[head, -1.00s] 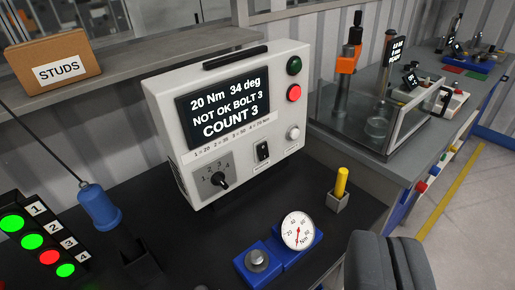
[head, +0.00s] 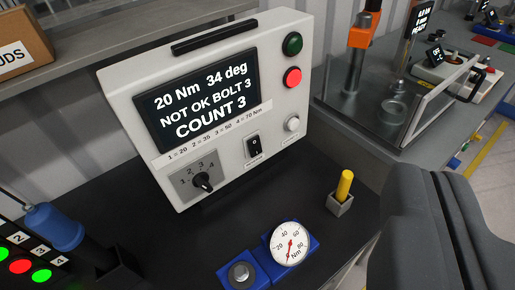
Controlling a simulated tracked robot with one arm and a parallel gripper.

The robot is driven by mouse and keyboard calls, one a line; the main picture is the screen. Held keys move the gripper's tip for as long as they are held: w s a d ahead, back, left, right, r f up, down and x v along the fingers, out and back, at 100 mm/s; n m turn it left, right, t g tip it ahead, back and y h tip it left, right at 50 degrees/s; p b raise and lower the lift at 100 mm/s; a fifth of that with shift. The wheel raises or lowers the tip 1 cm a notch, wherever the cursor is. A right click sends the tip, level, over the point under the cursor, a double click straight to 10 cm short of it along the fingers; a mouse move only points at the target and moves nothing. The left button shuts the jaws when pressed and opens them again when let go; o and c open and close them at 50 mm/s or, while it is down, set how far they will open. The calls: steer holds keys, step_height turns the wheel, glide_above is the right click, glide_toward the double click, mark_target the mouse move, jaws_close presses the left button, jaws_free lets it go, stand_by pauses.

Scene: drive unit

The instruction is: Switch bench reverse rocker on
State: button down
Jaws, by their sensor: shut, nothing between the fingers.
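The bench reverse rocker (head: 254,147) is a small black switch low on the front of a white controller box (head: 215,185). A small label sits under it. The box's screen (head: 200,98) reads "20 Nm 34 deg, NOT OK BOLT 3, COUNT 3". The rocker's position is too small to tell for certain. My gripper (head: 425,225) is at the lower right, dark grey, with its fingers together and nothing held. It is to the right of and apart from the rocker.
A selector knob (head: 203,182) is left of the rocker and a white button (head: 292,124) right of it. A green lamp (head: 293,44) and a red one (head: 292,77) are above. A gauge (head: 289,244) and a yellow peg in a holder (head: 344,187) stand in front.

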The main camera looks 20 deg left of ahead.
mark_target(255, 146)
steer(key=w+a+f+n+p, duration=0.1)
steer(key=w+f+n+p, duration=0.1)
steer(key=w+f, duration=0.8)
steer(key=w+a+f+n+y+p, duration=0.1)
steer(key=w+a+f+n, duration=0.1)
steer(key=w+f, duration=0.3)
steer(key=w+a+f+n+g+p, duration=0.1)
steer(key=w+a+f, duration=0.3)
steer(key=f, duration=0.9)
steer(key=w+a+f+n+g+y+p, duration=0.1)
steer(key=w+a+f+n, duration=0.3)
steer(key=w+f, duration=0.4)
steer(key=shift+f+y+p, duration=0.3)
steer(key=shift+f+p, duration=0.35)
steer(key=shift+a, duration=0.15)
steer(key=w+a+f+b, duration=0.1)
steer(key=w+a+b, duration=0.2)
steer(key=a, duration=0.4)
steer(key=shift+w+f, duration=0.15)
steer(key=shift+w, duration=0.75)
steer(key=shift+a, duration=0.15)
